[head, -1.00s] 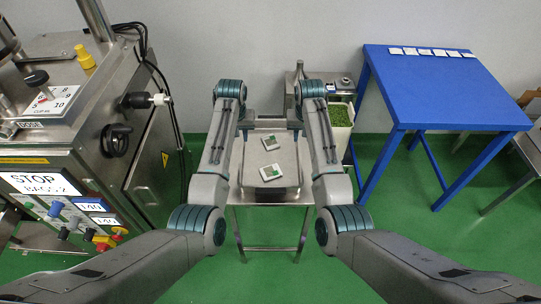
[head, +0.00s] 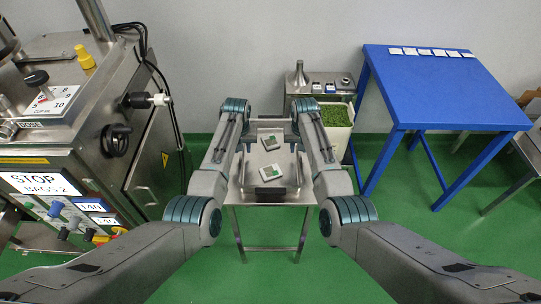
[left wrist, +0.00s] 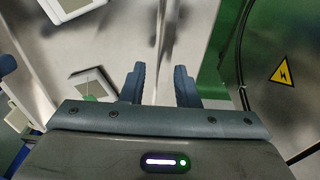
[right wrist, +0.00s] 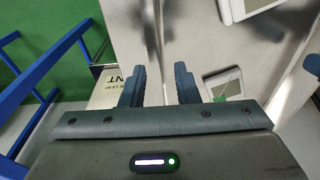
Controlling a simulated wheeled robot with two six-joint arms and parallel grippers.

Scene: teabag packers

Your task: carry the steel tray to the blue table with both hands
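The steel tray (head: 254,165) lies on a small steel table (head: 250,208) in the middle of the head view. Two white packets with green marks, a rear one (head: 271,143) and a front one (head: 271,172), lie on it. My left gripper (head: 242,142) is at the tray's left side and my right gripper (head: 297,142) at its right side, both partly hidden by my arms. In the right wrist view my fingers (right wrist: 160,85) also stand apart. I cannot tell whether they touch the tray.
The blue table (head: 435,90) stands at the right with a row of white packets (head: 432,52) along its back edge. A white bin of green leaf (head: 337,125) stands between. A steel machine (head: 100,130) fills the left. Green floor is free before the blue table.

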